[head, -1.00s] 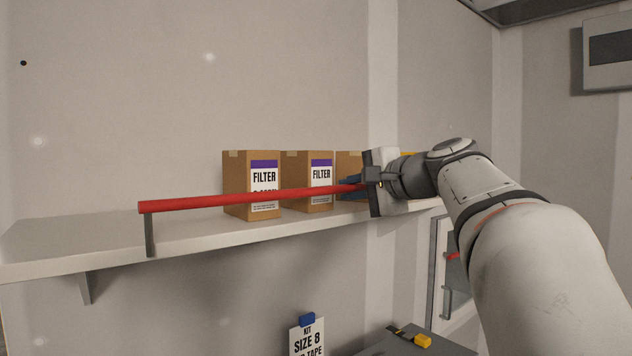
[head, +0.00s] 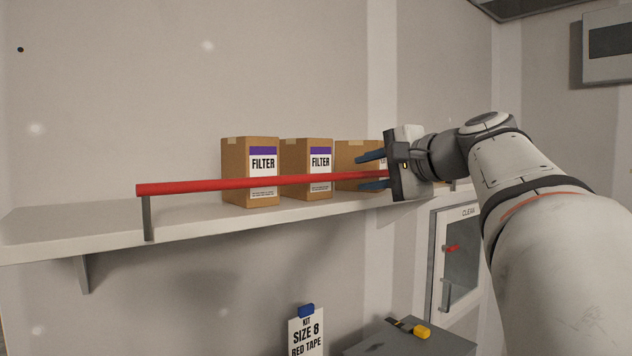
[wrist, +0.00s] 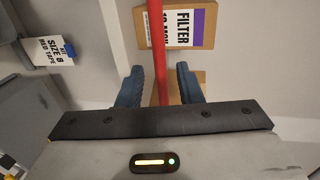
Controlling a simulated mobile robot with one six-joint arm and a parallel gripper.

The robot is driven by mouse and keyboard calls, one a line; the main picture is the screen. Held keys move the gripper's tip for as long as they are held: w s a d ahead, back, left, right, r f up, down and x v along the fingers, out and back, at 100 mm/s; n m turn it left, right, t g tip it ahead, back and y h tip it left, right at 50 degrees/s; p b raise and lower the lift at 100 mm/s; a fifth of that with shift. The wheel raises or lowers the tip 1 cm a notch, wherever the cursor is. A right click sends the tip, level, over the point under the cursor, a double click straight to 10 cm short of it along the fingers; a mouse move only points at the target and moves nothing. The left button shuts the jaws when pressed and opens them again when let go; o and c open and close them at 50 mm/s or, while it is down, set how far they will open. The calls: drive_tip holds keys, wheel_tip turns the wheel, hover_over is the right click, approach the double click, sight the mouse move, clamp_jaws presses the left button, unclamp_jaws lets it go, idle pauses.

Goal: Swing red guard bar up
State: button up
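The red guard bar (head: 230,185) runs level along the front of the white shelf (head: 190,225), held by a grey post at its left end. In the wrist view the red bar (wrist: 156,45) passes between the two blue fingers of my gripper (wrist: 158,88), with a gap on each side. In the head view my gripper (head: 372,172) is at the bar's right part, one finger above it and one below. The gripper is open around the bar. The bar's right end is hidden behind my gripper and arm.
Filter boxes (head: 250,172) stand on the shelf behind the bar. A kit card (head: 305,335) hangs below, beside a grey box (head: 390,343) with a yellow item (head: 422,332). A small wall cabinet (head: 460,260) is at the right. The wall above the shelf is bare.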

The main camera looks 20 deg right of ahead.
drive_tip(key=v, duration=0.3)
idle(0.5)
drive_tip(key=s+a+f+n+g+h+b, duration=0.15)
drive_tip(key=a+f, duration=0.25)
drive_tip(key=f, duration=0.5)
drive_tip(key=s+a+f+n+g, duration=0.2)
drive_tip(key=a+f+g, duration=0.1)
drive_tip(key=f, duration=0.6)
drive_tip(key=s+a+f+n+g+h, duration=0.1)
drive_tip(key=s+a+f+n+g, duration=0.2)
drive_tip(key=f, duration=0.6)
drive_tip(key=s+a+f+n+g+h, duration=0.1)
drive_tip(key=s+f+n, duration=0.2)
drive_tip(key=f, duration=0.6)
drive_tip(key=s+a+f+n+g+h+b, duration=0.1)
drive_tip(key=s+f+n, duration=0.3)
drive_tip(key=s+f, duration=0.4)
wheel_tip(320, 180, down, 2)
drive_tip(key=shift+a+f+g+h, duration=0.1)
drive_tip(key=shift+a+g+h, duration=0.25)
drive_tip(key=shift+g+h, duration=0.35)
drive_tip(key=shift+w, duration=0.1)
